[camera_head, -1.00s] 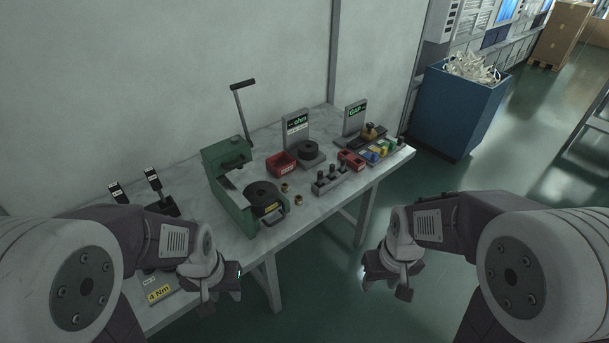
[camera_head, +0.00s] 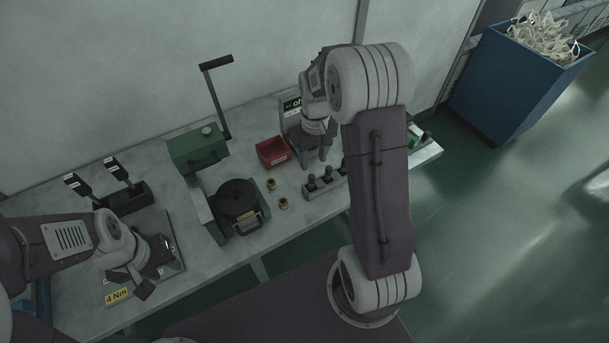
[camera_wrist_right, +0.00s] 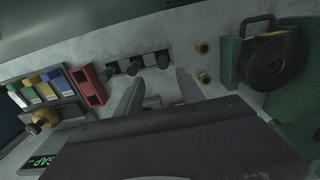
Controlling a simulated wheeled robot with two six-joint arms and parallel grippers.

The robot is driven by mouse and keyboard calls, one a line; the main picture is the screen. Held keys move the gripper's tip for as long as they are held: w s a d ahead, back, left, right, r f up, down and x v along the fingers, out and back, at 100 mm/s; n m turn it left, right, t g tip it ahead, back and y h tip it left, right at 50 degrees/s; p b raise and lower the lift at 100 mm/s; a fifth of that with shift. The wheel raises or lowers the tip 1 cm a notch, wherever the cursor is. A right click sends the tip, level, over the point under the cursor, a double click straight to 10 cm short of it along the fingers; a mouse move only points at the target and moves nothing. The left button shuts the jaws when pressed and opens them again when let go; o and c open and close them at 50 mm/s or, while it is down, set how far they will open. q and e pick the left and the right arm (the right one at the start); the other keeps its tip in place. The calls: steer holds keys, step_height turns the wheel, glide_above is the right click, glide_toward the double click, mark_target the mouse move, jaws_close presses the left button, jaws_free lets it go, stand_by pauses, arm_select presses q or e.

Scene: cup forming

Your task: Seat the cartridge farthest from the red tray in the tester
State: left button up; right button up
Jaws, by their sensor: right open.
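Three dark cylinders, which look like the cartridges, stand in a grey rack (camera_head: 313,193); the rack also shows in the wrist view (camera_wrist_right: 139,57). The cartridge farthest from the red tray (camera_head: 273,152) is the rack's right one (camera_head: 343,168) in the head view, left one (camera_wrist_right: 112,68) in the wrist view. My right gripper (camera_head: 316,165) is open and empty above the bench behind the rack. My left gripper (camera_head: 150,280) is over the bench's left end; its jaws are unclear.
A green press (camera_head: 197,150) with a tall lever stands left of the red tray, with a black round piece (camera_head: 237,198) in front. Two brass rings (camera_head: 283,203) lie beside it. Coloured blocks (camera_wrist_right: 48,82) and a red holder (camera_wrist_right: 89,86) are beyond the rack.

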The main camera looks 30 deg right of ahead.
mark_target(312, 176)
steer(key=shift+s+a+f, duration=0.15)
steer(key=shift+s+a, duration=0.05)
steer(key=f, duration=0.8)
steer(key=shift+s+a+f, duration=0.15)
steer(key=shift+a+f, duration=0.05)
steer(key=shift+f, duration=0.05)
steer(key=shift+d+f, duration=0.1)
steer(key=shift+f, duration=0.15)
steer(key=shift+r, duration=0.1)
jaws_close()
